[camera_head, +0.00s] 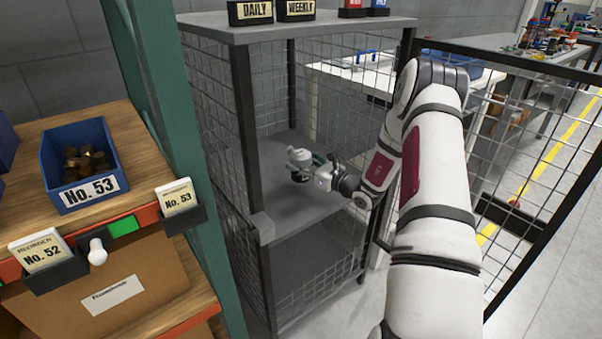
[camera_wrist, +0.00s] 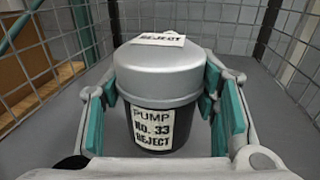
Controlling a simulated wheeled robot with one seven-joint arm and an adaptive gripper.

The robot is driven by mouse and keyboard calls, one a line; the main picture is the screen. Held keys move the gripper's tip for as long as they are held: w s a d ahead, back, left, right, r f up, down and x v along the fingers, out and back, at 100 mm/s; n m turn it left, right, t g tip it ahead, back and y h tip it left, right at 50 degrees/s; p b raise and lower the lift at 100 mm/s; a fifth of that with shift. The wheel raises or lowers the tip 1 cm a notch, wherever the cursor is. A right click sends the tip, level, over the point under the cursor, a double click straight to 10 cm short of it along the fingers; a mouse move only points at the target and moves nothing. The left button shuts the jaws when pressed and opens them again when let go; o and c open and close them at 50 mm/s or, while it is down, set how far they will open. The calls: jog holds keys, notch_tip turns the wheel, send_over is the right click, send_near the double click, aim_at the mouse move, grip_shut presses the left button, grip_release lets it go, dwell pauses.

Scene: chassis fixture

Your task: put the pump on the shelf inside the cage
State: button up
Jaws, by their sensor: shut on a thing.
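The pump (camera_wrist: 160,90) is a dark cylinder with a grey lid, labelled "PUMP NO. 33 REJECT", with a tag on top. In the wrist view my gripper (camera_wrist: 162,110) has its teal pads on both sides of it, shut on it. In the head view the pump (camera_head: 299,160) is small, held upright by my gripper (camera_head: 318,172) inside the cage, over the grey shelf (camera_head: 283,210). The shelf (camera_wrist: 50,125) also spreads around the pump in the wrist view. Whether the pump's base touches the shelf is hard to tell. The mesh cage (camera_head: 225,110) stands with its front open.
The mesh door (camera_head: 535,150) is swung open at the right, beside my arm. The cage top (camera_head: 300,25) carries "DAILY" and "WEEKLY" boxes. A green post (camera_head: 175,110) and a rack with a blue bin (camera_head: 82,165) stand at the left. The shelf around the pump is clear.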

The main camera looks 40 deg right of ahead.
jog(key=shift+w+d, duration=0.2)
jog(key=shift+w, duration=0.05)
jog(key=shift+d+f+b, duration=0.1)
jog(key=shift+f+b, duration=0.65)
jog(key=shift+f, duration=0.9)
jog(key=shift+f, duration=0.2)
jog(key=o, duration=1.7)
jog(key=shift+s+d+r, duration=0.1)
jog(key=shift+s+r, duration=0.05)
jog(key=p+v, duration=0.3)
jog(key=v, duration=0.8)
jog(key=shift+s, duration=0.35)
